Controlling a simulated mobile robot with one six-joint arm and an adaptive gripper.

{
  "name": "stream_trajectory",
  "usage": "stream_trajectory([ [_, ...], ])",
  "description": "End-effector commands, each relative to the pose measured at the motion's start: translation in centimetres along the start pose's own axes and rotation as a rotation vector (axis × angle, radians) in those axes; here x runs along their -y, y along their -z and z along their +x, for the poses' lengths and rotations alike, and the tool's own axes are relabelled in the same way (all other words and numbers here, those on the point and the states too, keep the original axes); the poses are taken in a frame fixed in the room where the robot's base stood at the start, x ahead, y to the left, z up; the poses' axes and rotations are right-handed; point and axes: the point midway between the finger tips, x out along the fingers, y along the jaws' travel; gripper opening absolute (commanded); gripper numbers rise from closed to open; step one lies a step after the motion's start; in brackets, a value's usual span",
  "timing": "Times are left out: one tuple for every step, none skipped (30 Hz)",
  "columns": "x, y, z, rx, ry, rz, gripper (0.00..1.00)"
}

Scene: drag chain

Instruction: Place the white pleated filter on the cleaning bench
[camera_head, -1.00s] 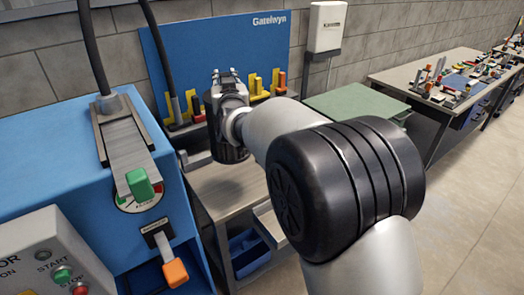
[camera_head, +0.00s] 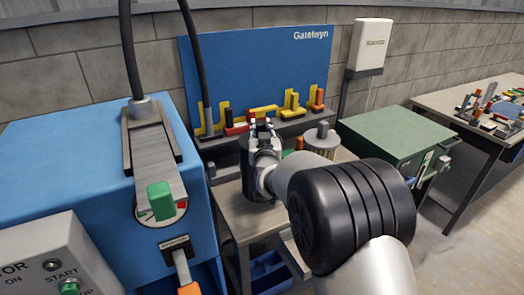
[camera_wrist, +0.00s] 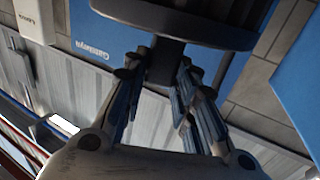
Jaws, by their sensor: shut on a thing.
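A pale pleated cylinder (camera_head: 322,143) with a grey cap and knob stands by the bench in front of the blue board; its lower part is hidden by my arm. It looks like the white filter. My gripper (camera_head: 263,140) is to its left, over the grey bench top (camera_head: 250,215), apart from it in the picture. In the wrist view my gripper (camera_wrist: 160,85) is shut on the stem of a dark ribbed part (camera_wrist: 205,12) with a wide flange. I cannot tell whether this is another filter. Which bench is the cleaning bench is not marked.
The blue machine (camera_head: 60,150) with a green knob (camera_head: 160,200) stands close at left. The blue board (camera_head: 260,75) rises behind the bench. A green-topped cabinet (camera_head: 395,135) is at right, its top clear. A cluttered table (camera_head: 455,105) stands farther right.

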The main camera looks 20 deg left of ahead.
Motion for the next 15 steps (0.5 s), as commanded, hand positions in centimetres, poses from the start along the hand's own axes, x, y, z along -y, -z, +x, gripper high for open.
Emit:
stream_trajectory([
  [0.0, -0.6, 0.0, -0.005, 0.0, 0.0, 0.0],
  [0.0, -0.9, 0.0, -0.005, 0.0, 0.0, 0.0],
  [0.0, -1.1, 0.0, -0.005, 0.0, 0.0, 0.0],
  [0.0, -1.3, 0.0, -0.006, 0.0, 0.0, 0.0],
  [0.0, -1.4, 0.0, -0.006, 0.0, 0.0, 0.0],
  [0.0, -1.6, 0.0, -0.006, -0.001, 0.0, 0.0],
  [0.0, -1.8, 0.0, -0.006, -0.001, 0.0, 0.0],
  [0.0, -2.0, 0.0, -0.005, -0.001, 0.0, 0.0],
  [0.0, -2.5, 0.0, -0.004, -0.001, 0.0, 0.0],
  [0.0, -3.0, 0.0, -0.004, -0.001, 0.0, 0.0],
  [0.0, -3.5, 0.0, -0.003, -0.001, 0.0, 0.0],
  [0.0, -4.2, 0.0, -0.003, -0.001, 0.0, 0.0],
  [0.0, -4.7, 0.0, -0.003, -0.001, 0.0, 0.0],
  [0.0, -5.1, 0.0, -0.003, -0.001, 0.0, 0.0],
  [0.0, -5.5, 0.0, -0.004, -0.001, 0.0, 0.0],
])
